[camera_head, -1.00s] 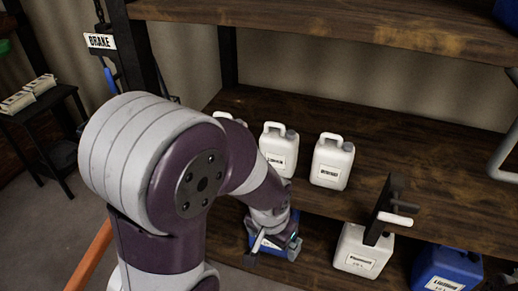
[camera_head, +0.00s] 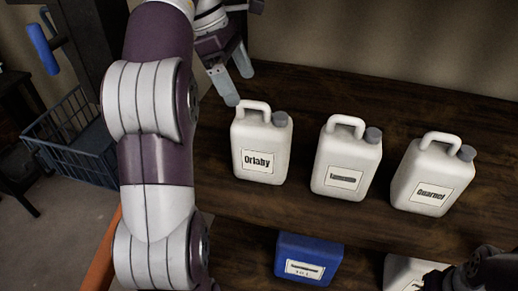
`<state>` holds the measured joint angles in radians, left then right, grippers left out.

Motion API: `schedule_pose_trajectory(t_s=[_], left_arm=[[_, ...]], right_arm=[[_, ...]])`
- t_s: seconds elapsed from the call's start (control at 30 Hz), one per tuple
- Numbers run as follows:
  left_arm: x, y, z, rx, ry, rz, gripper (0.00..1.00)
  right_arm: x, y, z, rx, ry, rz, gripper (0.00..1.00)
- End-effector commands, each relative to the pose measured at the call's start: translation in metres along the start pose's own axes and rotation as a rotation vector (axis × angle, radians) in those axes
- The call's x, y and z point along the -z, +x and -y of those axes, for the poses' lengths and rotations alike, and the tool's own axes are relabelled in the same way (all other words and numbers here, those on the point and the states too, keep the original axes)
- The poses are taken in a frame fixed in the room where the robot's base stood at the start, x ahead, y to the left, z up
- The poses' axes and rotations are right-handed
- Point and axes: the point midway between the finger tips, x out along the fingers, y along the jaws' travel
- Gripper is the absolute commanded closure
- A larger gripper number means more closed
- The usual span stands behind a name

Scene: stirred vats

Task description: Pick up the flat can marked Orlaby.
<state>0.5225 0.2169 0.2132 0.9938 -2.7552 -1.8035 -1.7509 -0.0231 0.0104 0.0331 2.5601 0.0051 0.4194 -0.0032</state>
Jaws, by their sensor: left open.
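The flat can marked Orlaby (camera_head: 261,146) is white, with a loop handle on top and a grey cap at its right. It stands upright on the dark wooden shelf, leftmost of three similar cans. My left gripper (camera_head: 238,84) is open, with its fingers pointing down, just above and to the left of the can's handle. Nothing is between the fingers, and I see no clear contact with the handle. My right gripper does not show clearly.
A white can with an unreadable label (camera_head: 346,157) and a can marked Guarnel (camera_head: 432,175) stand to the right. A blue can (camera_head: 308,260) and a partly hidden white can (camera_head: 404,273) sit lower. A wire basket (camera_head: 75,140) hangs left.

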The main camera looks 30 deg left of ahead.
Motion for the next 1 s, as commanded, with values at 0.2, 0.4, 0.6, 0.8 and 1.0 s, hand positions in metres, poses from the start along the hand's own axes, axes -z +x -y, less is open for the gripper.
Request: schedule_pose_trajectory(t_s=[0.2,0.4,0.6,0.8,1.0], left_arm=[[-0.001,0.039,0.000,0.000,0.000,0.002,0.00],[-0.004,0.076,0.003,0.001,0.000,0.003,0.00],[-0.006,0.092,0.002,-0.001,-0.002,0.003,0.00],[-0.006,0.091,0.002,-0.002,-0.002,0.003,0.10],[-0.007,0.090,0.002,-0.002,-0.002,0.004,0.63]], right_arm=[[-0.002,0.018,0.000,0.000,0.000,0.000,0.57],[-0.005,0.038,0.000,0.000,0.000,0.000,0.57],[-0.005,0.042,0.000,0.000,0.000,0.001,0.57],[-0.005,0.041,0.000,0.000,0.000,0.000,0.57],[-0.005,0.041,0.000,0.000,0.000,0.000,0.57]])
